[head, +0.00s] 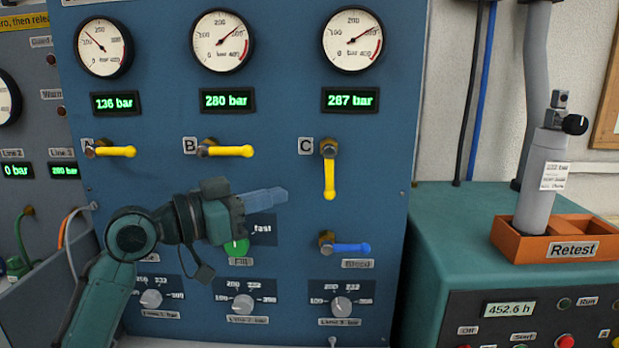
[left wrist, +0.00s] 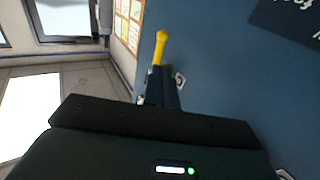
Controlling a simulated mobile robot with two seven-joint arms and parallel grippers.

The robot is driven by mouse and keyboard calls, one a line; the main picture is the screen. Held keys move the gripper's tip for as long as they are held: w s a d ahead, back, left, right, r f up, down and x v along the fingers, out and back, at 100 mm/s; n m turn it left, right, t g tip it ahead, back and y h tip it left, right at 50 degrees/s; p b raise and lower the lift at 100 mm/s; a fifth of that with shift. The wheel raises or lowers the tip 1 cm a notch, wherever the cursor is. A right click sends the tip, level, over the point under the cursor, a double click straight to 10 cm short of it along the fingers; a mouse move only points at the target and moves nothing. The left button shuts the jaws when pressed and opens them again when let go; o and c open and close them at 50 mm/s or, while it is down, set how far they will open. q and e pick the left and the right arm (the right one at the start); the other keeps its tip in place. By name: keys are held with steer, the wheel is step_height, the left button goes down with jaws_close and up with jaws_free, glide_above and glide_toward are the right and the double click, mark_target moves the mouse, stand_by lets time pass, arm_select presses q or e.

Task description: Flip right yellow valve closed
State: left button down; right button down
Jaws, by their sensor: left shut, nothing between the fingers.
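The right yellow valve, marked C, has its lever (head: 329,180) hanging straight down from its brass body on the blue panel. My left gripper (head: 283,194) is shut and empty, pointing right, a little left of that lever's lower end in the head view. In the left wrist view, a yellow lever (left wrist: 160,48) shows just beyond the shut fingers (left wrist: 162,90); it looks like valve C's. Whether the fingertips touch it cannot be told. My right gripper is not in view.
Yellow levers A (head: 117,151) and B (head: 230,151) lie horizontal. A blue lever (head: 350,248) sits below C. Gauges (head: 352,40) and green displays are above, knobs (head: 341,306) below. An orange Retest tray (head: 560,238) holds a grey cylinder on the teal cabinet.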

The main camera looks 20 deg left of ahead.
mark_target(326, 185)
arm_select(q)
steer(key=p+x, duration=0.2)
steer(key=x, duration=0.5)
steer(key=shift+w+d, duration=0.15)
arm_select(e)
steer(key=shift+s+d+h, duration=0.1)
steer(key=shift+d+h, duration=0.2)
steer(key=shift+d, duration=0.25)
arm_select(q)
steer(key=shift+f, duration=0.1)
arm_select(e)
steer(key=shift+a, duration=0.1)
